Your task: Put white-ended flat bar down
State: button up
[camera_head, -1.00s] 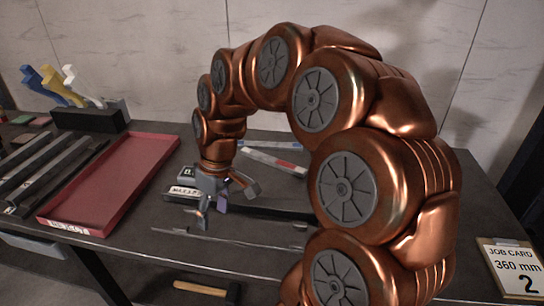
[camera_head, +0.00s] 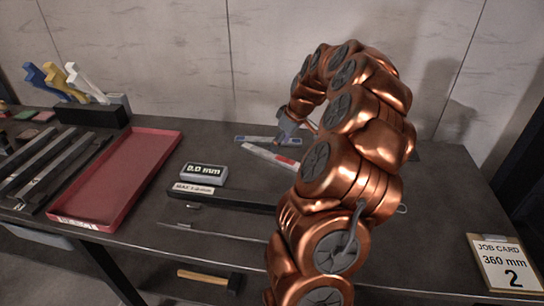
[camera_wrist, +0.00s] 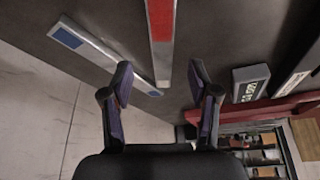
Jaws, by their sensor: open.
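No bar can be made out with certainty as the white-ended one. Two pale flat bars lie at the back of the table, one with blue patches (camera_head: 256,139) and one with a red patch (camera_head: 262,154). They also show in the wrist view, the blue-marked bar (camera_wrist: 103,55) at the left and the red-marked bar (camera_wrist: 161,45) at the top middle. My gripper (camera_head: 285,137) is over this back area, partly hidden by my arm.
A red tray (camera_head: 158,152) stands at the left, beside several dark and grey bars (camera_head: 50,165). A "0.0 mm" display (camera_head: 204,174) and a dark "MAX 1.0 mm" block (camera_head: 230,197) lie mid-table. A thin rod (camera_head: 215,232) lies in front. A job card (camera_head: 506,265) is at the right.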

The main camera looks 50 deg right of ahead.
aim_at(273, 155)
jog(key=shift+p+x, duration=0.65)
jog(key=shift+x, duration=2.05)
jog(key=shift+a, duration=0.1)
grip_shut()
